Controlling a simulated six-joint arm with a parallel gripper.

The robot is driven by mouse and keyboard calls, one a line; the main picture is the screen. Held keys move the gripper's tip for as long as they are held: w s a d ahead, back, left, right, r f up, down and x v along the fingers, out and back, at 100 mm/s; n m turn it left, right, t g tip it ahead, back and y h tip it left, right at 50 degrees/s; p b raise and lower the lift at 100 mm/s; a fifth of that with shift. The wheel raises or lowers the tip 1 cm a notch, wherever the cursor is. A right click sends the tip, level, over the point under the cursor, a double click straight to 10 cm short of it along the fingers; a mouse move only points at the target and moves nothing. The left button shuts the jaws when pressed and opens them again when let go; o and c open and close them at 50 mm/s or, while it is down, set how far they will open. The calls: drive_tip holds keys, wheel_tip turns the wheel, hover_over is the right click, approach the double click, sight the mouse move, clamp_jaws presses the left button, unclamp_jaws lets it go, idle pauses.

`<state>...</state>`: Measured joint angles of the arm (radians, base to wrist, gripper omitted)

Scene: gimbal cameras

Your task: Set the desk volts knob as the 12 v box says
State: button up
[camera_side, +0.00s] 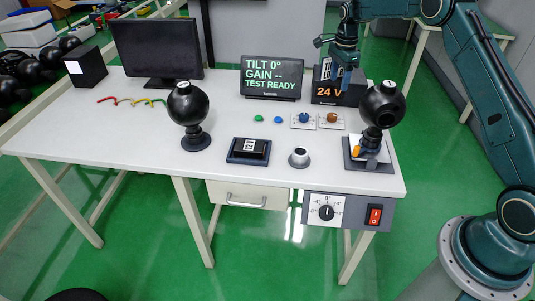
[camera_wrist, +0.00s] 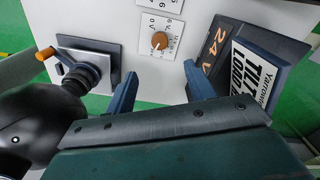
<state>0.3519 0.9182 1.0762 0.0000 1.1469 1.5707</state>
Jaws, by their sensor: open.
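The orange-brown knob (camera_wrist: 160,40) sits on a white dial plate in the wrist view, between and beyond my fingertips. It also shows in the side view (camera_side: 332,118), right of a blue knob (camera_side: 304,117) on a similar plate. The knob's exact setting is too small to read. My gripper (camera_wrist: 161,85) is open and empty, apart from the knob; in the side view (camera_side: 342,84) it hangs above the desk. A dark box (camera_side: 329,101) beside it reads "24 V" in orange; it also shows in the wrist view (camera_wrist: 226,55). I see no clearly legible "12 V" box.
A black ball-headed device (camera_side: 382,104) on a plate stands right of the knobs; another (camera_side: 188,105) stands left. A labelled black block sits in a tray (camera_side: 233,155). A display (camera_side: 272,77) reads "TILT 0° GAIN -- TEST READY". A front panel (camera_side: 347,210) has a dial and red switch.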

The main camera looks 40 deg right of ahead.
sight(333, 115)
drive_tip(key=shift+f, duration=0.15)
wheel_tip(333, 115, down, 14)
drive_tip(key=shift+r, duration=0.25)
idle(0.4)
drive_tip(key=c, duration=1)
